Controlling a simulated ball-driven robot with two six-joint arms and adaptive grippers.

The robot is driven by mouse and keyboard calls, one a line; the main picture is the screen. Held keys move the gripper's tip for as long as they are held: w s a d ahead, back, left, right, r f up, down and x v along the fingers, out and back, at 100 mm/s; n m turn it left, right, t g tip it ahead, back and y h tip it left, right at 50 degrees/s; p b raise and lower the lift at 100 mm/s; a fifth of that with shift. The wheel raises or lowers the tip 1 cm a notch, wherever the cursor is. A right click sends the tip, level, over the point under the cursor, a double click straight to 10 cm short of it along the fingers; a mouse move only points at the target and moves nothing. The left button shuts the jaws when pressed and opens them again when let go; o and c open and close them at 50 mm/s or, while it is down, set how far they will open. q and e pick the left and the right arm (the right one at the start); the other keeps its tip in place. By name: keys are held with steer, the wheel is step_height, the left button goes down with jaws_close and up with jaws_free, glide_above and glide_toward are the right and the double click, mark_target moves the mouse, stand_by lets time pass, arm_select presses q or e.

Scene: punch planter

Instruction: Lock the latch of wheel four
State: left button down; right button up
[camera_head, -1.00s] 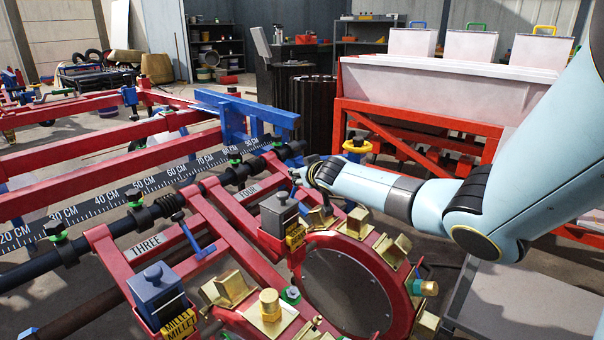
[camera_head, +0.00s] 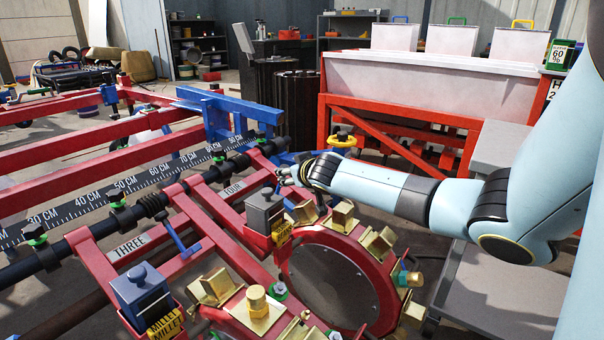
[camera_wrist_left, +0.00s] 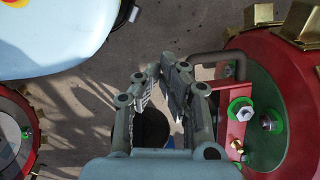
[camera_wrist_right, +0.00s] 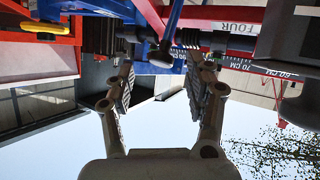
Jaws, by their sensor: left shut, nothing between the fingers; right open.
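Wheel four, a red-rimmed disc (camera_head: 330,280) with gold brackets, stands right of centre beside the FOUR label (camera_head: 232,187). My right gripper (camera_head: 287,178) is at the far side of its grey hopper, near the bar. In the right wrist view its fingers (camera_wrist_right: 165,80) are open and empty. A blue lever (camera_wrist_right: 168,35) with a rounded end stands just beyond and between the fingertips, apart from them as far as I can tell. In the head view the gripper hides most of that latch area. My left gripper (camera_wrist_left: 163,75) is shut and empty, between two red wheels.
A matching blue lever (camera_head: 180,237) stands up by the THREE label (camera_head: 131,244). A black bar with a CM scale (camera_head: 120,187) runs across the frame. A red stand with a white trough (camera_head: 430,80) is behind my right arm. A grey cart (camera_head: 490,290) is at right.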

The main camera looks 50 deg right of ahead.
steer(key=v, duration=0.8)
steer(key=shift+f, duration=0.15)
